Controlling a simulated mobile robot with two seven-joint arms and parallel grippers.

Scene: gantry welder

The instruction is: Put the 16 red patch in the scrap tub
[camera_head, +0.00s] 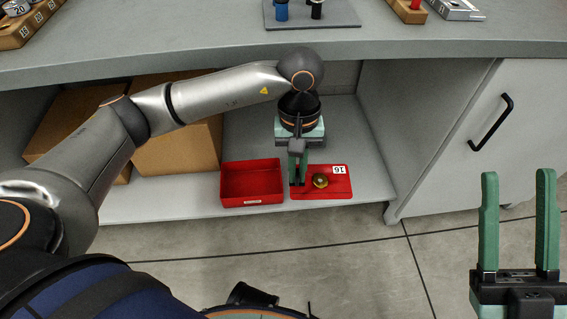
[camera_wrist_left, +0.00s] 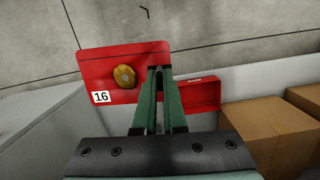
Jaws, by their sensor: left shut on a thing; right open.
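The red patch (camera_head: 338,187) is a flat plate with a white 16 label and a round brass knob (camera_head: 320,180). It also shows in the wrist view (camera_wrist_left: 97,64). My left gripper (camera_head: 297,182) reaches down into the open cabinet and is shut on the patch's edge nearest the red tub; its fingers also show in the wrist view (camera_wrist_left: 159,72). I cannot tell whether the patch touches the shelf. An open red tub (camera_head: 235,199) stands just left of the patch and looks empty; its label is too small to read. My right gripper (camera_head: 517,178) is open and empty at the lower right.
Cardboard boxes (camera_head: 180,150) stand on the shelf (camera_head: 150,205) left of the tub. The grey worktop (camera_head: 200,45) overhangs the cabinet and holds a dark plate and wooden blocks. A white door (camera_head: 520,110) with a black handle is at the right. The floor in front is clear.

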